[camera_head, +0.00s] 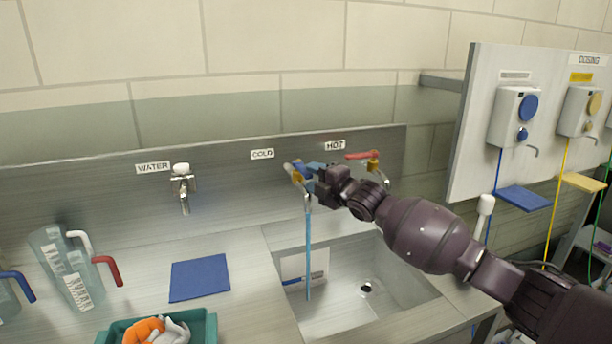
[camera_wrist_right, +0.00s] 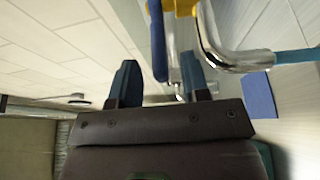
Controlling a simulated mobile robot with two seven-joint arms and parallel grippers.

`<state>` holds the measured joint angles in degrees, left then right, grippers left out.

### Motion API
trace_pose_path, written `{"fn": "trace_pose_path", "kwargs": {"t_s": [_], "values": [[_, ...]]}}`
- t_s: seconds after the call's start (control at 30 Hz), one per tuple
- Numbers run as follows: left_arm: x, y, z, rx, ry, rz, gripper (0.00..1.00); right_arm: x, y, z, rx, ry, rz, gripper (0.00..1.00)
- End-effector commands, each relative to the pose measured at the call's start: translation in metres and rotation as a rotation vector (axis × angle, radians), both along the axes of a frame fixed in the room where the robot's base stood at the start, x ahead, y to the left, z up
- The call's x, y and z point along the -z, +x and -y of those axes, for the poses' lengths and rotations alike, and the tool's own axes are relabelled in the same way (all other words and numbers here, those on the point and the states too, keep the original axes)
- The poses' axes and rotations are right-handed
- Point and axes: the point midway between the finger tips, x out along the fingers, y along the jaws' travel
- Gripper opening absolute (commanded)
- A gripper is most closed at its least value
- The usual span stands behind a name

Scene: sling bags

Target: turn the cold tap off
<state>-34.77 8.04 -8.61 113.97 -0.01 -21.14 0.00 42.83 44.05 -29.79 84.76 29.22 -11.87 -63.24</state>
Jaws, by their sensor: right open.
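The cold tap (camera_head: 297,175) is a brass valve under the COLD label, on the steel back panel. A blue water stream (camera_head: 308,255) runs from its spout into the sink. My right gripper (camera_head: 312,171) is at the tap and partly hides its handle. In the right wrist view its open fingers (camera_wrist_right: 160,80) point at the blue lever (camera_wrist_right: 158,42), which appears between and beyond them; contact cannot be told. The brass body (camera_wrist_right: 183,8), chrome spout (camera_wrist_right: 218,48) and blue stream (camera_wrist_right: 297,56) also show there. My left gripper is out of view.
The hot tap's red lever (camera_head: 360,156) is close to the right of my gripper. A WATER spout (camera_head: 183,190), blue mat (camera_head: 199,278), jugs (camera_head: 75,275) and a green tray (camera_head: 205,328) are to the left. A dosing board (camera_head: 480,110) stands at right.

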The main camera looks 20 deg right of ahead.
Motion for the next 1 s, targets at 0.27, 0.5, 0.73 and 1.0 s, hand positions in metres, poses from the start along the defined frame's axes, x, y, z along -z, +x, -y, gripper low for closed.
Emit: {"fn": "trace_pose_path", "kwargs": {"t_s": [0.27,0.5,0.73,1.0], "values": [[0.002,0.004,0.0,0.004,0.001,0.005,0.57,0.001,0.025,-0.012,0.0,0.0,-0.001,0.43],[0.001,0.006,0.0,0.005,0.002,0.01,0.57,0.0,0.029,-0.013,0.0,0.0,-0.001,0.43],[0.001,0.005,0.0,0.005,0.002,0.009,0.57,0.0,0.028,-0.013,0.0,0.0,-0.001,0.3],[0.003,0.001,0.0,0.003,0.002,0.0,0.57,0.0,0.028,-0.013,0.0,0.0,-0.001,0.0]]}}
